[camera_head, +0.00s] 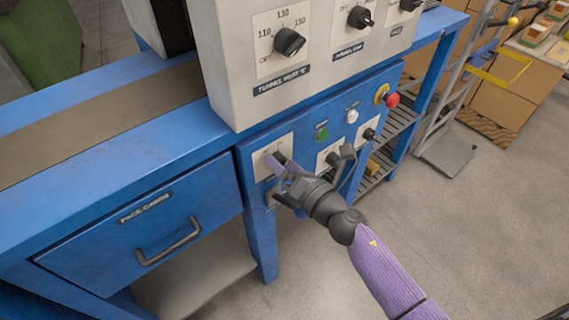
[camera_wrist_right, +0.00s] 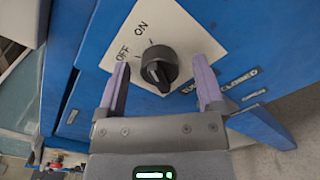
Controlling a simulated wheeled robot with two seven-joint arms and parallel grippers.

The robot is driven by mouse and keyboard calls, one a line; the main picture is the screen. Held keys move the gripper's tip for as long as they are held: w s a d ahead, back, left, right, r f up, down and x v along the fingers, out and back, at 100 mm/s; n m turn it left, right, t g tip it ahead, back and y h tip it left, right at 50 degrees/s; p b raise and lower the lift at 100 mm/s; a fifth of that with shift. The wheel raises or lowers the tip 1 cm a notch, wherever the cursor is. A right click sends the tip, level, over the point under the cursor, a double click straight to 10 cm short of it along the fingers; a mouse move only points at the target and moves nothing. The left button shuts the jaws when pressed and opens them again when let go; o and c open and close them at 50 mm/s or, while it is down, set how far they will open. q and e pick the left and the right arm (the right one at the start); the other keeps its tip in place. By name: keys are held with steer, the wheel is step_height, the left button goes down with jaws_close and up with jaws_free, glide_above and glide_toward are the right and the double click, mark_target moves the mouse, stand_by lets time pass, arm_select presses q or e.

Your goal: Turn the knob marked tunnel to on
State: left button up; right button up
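In the right wrist view a black rotary knob (camera_wrist_right: 158,70) sits on a white plate (camera_wrist_right: 185,30) marked OFF and ON. Its raised grip bar stands roughly upright in that picture; I cannot tell for sure which mark it points to. My right gripper (camera_wrist_right: 160,66) is open, one purple finger on each side of the knob, with gaps visible. In the head view the right gripper (camera_head: 274,165) is at the leftmost white plate (camera_head: 258,163) on the blue panel, covering its knob. My left gripper is not in view.
Two more small knobs (camera_head: 332,159) (camera_head: 368,133) are to the right on the panel, below a green button (camera_head: 321,134) and a white button (camera_head: 351,116). A red stop button (camera_head: 392,100) is at the panel's right. The grey box (camera_head: 225,60) above has larger dials. A drawer (camera_head: 145,230) is at left.

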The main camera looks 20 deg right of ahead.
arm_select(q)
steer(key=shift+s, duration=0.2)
arm_select(e)
steer(key=shift+s+d, duration=0.1)
steer(key=shift+s, duration=0.15)
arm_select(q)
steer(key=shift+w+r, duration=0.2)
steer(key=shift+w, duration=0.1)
arm_select(e)
steer(key=v, duration=0.9)
steer(key=shift+s, duration=0.15)
